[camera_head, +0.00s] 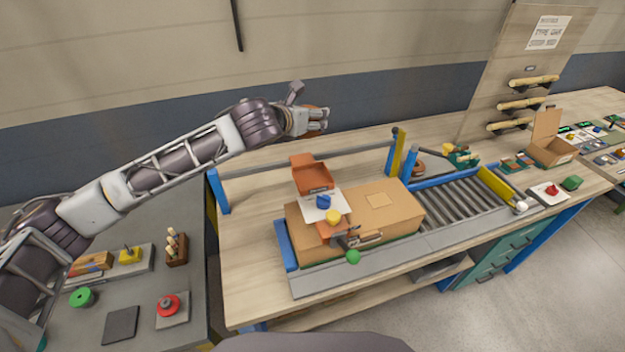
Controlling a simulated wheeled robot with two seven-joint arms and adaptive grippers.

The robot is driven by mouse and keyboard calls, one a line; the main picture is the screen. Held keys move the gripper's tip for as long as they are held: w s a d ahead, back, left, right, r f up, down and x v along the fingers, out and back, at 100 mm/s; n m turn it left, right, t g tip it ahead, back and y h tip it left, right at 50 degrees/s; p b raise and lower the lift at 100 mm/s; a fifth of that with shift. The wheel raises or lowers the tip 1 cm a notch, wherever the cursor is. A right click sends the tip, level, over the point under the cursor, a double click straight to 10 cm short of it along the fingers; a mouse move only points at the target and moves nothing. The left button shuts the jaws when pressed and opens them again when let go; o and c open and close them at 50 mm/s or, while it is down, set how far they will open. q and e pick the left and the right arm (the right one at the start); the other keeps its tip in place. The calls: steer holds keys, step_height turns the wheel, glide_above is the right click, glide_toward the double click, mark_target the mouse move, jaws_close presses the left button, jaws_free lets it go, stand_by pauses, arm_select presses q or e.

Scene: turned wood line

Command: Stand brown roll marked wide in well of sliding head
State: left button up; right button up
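The sliding head has an orange open-topped well (312,176), a white plate with a blue knob and a yellow knob below it. It sits over a cardboard carton (385,212). My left gripper (314,121) is raised above and behind the well, apart from it. Its fingers are closed around a brown rounded roll (317,108), mostly hidden by them; no marking on it is readable. Another brown roll (419,169) lies on the bench behind the conveyor, its marking also unreadable. My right gripper is out of view.
A grey-blue rail (350,152) runs behind the well to a blue and yellow post (396,152). A roller conveyor (462,203) lies right of the carton. A dark side table (125,290) at left holds a red button and a green spool. Bare bench (245,235) lies left of the carton.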

arm_select(q)
step_height(320, 180, down, 6)
steer(key=s+d, duration=0.1)
steer(key=shift+d+f+m+h, duration=0.25)
steer(key=shift+d+m+h, duration=0.05)
steer(key=shift+f+p, duration=0.3)
steer(key=shift+f, duration=2.85)
steer(key=shift+f, duration=0.1)
steer(key=shift+f, duration=1.75)
steer(key=shift+s+f, duration=0.1)
steer(key=shift+f, duration=0.05)
steer(key=o, duration=1.1)
steer(key=shift+c, duration=0.2)
